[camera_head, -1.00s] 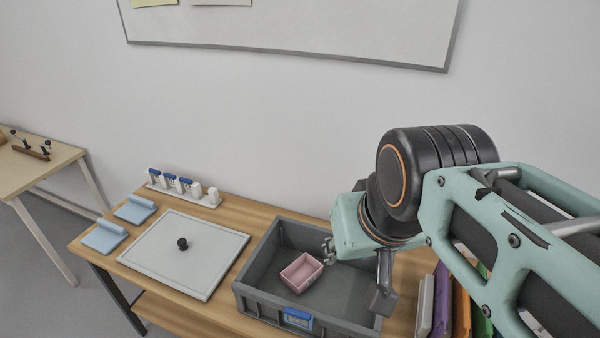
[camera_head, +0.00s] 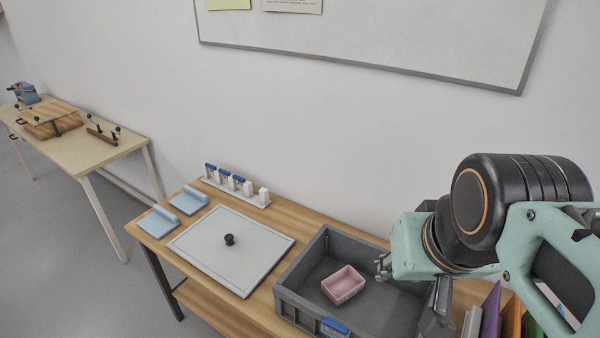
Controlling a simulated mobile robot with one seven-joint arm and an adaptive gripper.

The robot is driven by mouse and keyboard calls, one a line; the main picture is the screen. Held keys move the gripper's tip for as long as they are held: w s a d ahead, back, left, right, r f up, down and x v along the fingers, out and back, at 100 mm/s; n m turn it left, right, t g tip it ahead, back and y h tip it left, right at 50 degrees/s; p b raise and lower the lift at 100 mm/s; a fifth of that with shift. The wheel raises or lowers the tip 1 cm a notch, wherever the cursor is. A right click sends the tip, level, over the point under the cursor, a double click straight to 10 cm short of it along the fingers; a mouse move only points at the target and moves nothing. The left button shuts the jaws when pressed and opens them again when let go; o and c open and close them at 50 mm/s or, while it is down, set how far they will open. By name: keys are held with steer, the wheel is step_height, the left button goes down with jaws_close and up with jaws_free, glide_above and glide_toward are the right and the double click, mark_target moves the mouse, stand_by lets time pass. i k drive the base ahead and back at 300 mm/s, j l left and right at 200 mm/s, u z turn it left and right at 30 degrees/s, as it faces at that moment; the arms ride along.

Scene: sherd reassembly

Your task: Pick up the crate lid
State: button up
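The crate lid (camera_head: 203,252) is a flat light-grey panel with a black knob (camera_head: 229,240) in its middle. It lies flat on the wooden table, left of the grey crate (camera_head: 289,301). The crate is uncovered, and a small pink box (camera_head: 343,285) sits inside it. My gripper (camera_head: 382,266) is over the right part of the crate, right of the pink box and well away from the lid. Its fingers are small and partly hidden by my arm, so I cannot tell how far apart they are.
Two light-blue pieces (camera_head: 158,222) lie left of the lid. A white rack (camera_head: 235,190) with blue-topped items stands behind it. Coloured upright folders (camera_head: 491,311) are right of the crate. Another table (camera_head: 90,153) with tools stands at the far left.

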mark_target(236, 250)
steer(key=i+j, duration=0.15)
steer(key=j, duration=0.25)
steer(key=i+j+z, duration=0.1)
steer(key=j, duration=0.3)
steer(key=i+j+z, duration=0.1)
steer(key=j, duration=0.3)
steer(key=i+j, duration=0.15)
steer(key=j, duration=0.25)
steer(key=i+j+z, duration=0.1)
steer(key=j, duration=0.35)
steer(key=k+j, duration=0.1)
steer(key=j, duration=0.75)
steer(key=i+l+z, duration=0.1)
steer(key=i+l, duration=0.05)
steer(key=i, duration=0.1)
